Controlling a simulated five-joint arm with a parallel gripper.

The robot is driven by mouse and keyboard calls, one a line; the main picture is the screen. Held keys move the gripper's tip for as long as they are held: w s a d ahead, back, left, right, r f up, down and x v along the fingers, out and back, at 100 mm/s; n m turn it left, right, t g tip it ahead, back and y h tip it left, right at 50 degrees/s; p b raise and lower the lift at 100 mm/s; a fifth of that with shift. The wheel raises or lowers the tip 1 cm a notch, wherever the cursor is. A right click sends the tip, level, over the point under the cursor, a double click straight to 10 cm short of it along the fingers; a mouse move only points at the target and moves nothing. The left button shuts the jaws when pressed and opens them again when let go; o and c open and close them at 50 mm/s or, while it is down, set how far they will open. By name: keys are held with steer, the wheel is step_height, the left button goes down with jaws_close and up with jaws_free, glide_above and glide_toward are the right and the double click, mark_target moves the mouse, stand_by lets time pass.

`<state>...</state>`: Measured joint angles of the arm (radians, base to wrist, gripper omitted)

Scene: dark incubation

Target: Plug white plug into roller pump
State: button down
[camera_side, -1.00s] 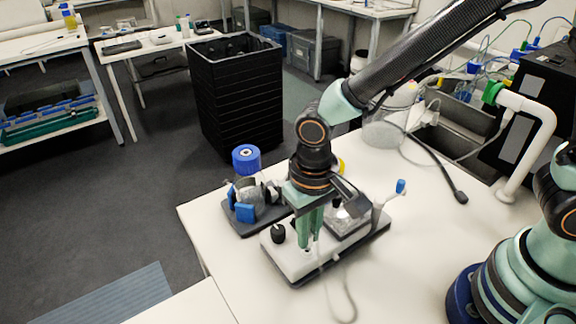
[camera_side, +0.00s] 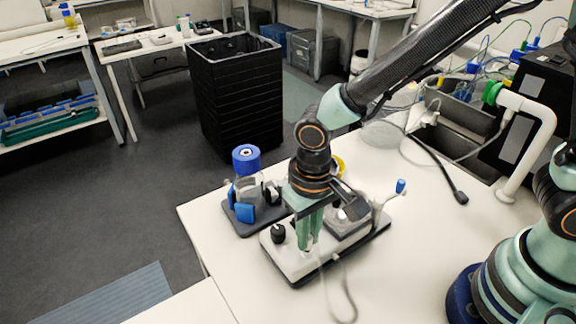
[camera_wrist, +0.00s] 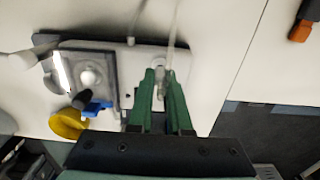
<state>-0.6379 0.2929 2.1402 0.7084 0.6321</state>
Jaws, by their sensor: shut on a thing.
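The roller pump (camera_side: 284,262) is a low white unit on a dark base with a black knob (camera_side: 278,234) and a clear-covered head. It shows blurred in the wrist view (camera_wrist: 128,58). My gripper (camera_side: 309,246) points down over the pump's white front part. In the wrist view my green fingers (camera_wrist: 160,78) are closed on the white plug (camera_wrist: 158,90), which is mostly hidden between them. Its pale cable (camera_side: 348,298) loops down over the table at the front. I cannot tell whether the plug touches the pump or is in its socket.
A blue-capped bottle (camera_side: 246,160) stands on a dark device left of the pump. A slim piece with a blue tip (camera_side: 401,186) rises at the pump's right. A black cable end (camera_side: 461,197) lies farther right. The white table (camera_side: 410,255) is clear between pump and my base.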

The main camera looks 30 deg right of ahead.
steer(key=shift+f, duration=0.4)
stand_by(0.3)
steer(key=c, duration=0.8)
jaws_free()
steer(key=shift+o, duration=0.2)
step_height(320, 180, up, 12)
steer(key=shift+f, duration=0.1)
steer(key=d+r+t, duration=0.2)
steer(key=d+r, duration=0.1)
steer(key=d, duration=0.7)
steer(key=d+r+t, duration=0.3)
steer(key=d, duration=0.8)
steer(key=shift+r+t, duration=0.2)
steer(key=shift+t, duration=0.1)
